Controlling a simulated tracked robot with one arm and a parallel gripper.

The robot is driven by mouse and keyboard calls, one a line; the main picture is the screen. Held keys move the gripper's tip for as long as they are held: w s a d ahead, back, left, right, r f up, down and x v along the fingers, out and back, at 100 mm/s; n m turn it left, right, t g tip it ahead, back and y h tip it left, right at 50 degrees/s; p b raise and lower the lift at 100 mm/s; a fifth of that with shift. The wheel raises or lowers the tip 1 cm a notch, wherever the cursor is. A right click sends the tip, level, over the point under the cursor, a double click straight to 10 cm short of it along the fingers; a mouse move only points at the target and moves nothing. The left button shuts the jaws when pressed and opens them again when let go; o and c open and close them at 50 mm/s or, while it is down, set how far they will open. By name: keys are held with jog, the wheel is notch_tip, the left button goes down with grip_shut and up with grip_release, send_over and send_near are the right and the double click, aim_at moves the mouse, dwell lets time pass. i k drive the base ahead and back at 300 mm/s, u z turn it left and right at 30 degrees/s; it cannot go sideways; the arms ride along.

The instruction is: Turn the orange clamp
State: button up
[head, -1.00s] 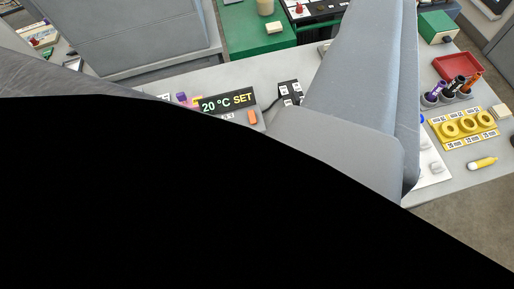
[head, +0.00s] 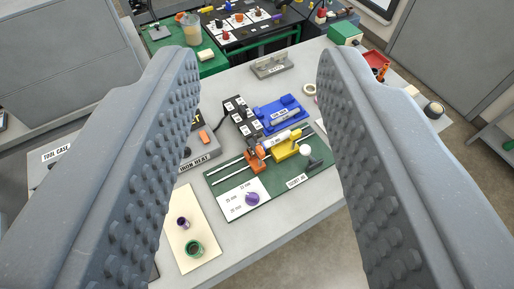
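The orange clamp (head: 255,161) sits on two rails of the green jig board (head: 313,180), near the middle of the picture. A yellow block (head: 288,151) with a pale pipe stands just right of it on the same board. My gripper (head: 258,58) is open and empty. Its two grey studded fingers rise at the left and right of the picture, and the clamp shows in the gap between them. The fingers look well above the table and apart from the clamp. Part of the clamp's top meets the pipe, and I cannot tell its exact setting.
A purple knob (head: 252,199) is on a white plate at the board's front. A beige mat (head: 178,218) with purple and green rings lies at left. A black labelled block (head: 237,113) and blue tray (head: 278,113) stand behind. The iron heat box (head: 199,152) is partly hidden by the left finger.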

aim_at(259, 152)
jog(key=z, duration=2.55)
jog(key=k, duration=0.85)
jog(key=u, duration=1.25)
jog(key=i, duration=1)
jog(key=u, duration=0.05)
